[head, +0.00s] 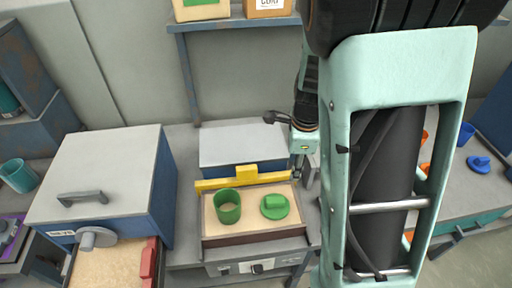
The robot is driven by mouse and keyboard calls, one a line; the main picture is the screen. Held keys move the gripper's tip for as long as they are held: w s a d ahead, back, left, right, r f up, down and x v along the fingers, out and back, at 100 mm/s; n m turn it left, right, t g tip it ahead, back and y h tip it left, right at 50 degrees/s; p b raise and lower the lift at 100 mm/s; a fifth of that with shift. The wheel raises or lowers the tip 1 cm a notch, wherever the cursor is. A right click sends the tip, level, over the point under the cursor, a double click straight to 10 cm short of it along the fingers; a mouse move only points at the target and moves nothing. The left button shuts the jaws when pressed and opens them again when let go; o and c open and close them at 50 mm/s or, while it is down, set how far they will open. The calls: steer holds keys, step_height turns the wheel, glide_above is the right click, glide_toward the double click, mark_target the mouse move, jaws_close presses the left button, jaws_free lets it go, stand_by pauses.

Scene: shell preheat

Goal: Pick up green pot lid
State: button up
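The green pot lid (275,208), a flat disc with a blocky knob on top, lies on the pale floor of a shallow open-fronted box (250,241). A green pot (227,209), open at the top, stands to its left, apart from it. My gripper (299,172) is at the right side of the box, behind and to the right of the lid. It is small, dark and partly hidden by my arm, so its fingers cannot be made out. Nothing green shows at it.
A yellow bar (220,182) crosses the back of the box. A blue-grey cabinet (100,180) with a grey handle stands left. A shelf (232,22) with boxes is above. A blue lid (479,164) and blue pot (466,133) are at right, partly behind my arm.

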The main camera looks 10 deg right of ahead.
steer(key=n+g, duration=0.1)
glide_above(276, 200)
step_height(276, 200, down, 3)
steer(key=f, duration=0.1)
steer(key=f+b, duration=0.1)
steer(key=f, duration=0.3)
steer(key=shift+s+d+f, duration=0.15)
steer(key=shift+s+f, duration=0.05)
steer(key=shift+s, duration=0.1)
steer(key=shift+w+a+f+b, duration=0.15)
steer(key=shift+f+b, duration=0.2)
steer(key=shift+f, duration=1.1)
steer(key=shift+w+a+f+b, duration=0.15)
steer(key=shift+f+b, duration=0.2)
steer(key=shift+f, duration=1.05)
steer(key=shift+d, duration=0.1)
steer(key=shift+c, duration=0.2)
jaws_close()
